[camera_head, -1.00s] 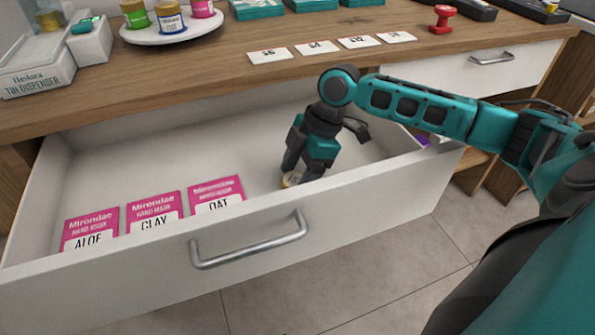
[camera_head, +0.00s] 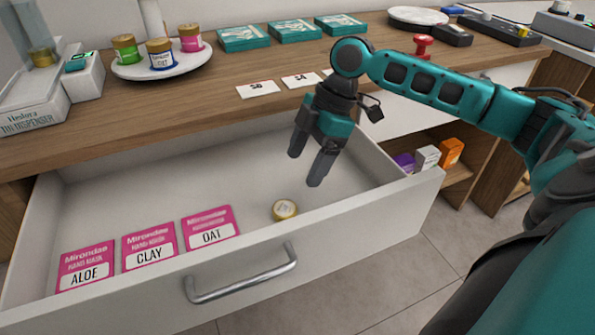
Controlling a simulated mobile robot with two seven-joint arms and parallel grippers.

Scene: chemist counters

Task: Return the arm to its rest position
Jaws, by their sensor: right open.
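My right gripper (camera_head: 305,168) is open and empty, fingers pointing down, above the open white drawer (camera_head: 150,180). My right arm (camera_head: 430,85) comes in from the right. A small tin with a gold lid (camera_head: 285,209) sits alone on the drawer floor near the front wall, below the gripper and apart from it. My left gripper is not in view.
The wooden counter (camera_head: 200,110) behind the drawer holds a tin dispenser (camera_head: 35,105), a white round stand (camera_head: 160,66) with three jars, teal boxes (camera_head: 295,31), price cards (camera_head: 258,89) and a red stamp-like object (camera_head: 423,44). Small boxes (camera_head: 426,158) stand on a shelf at right.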

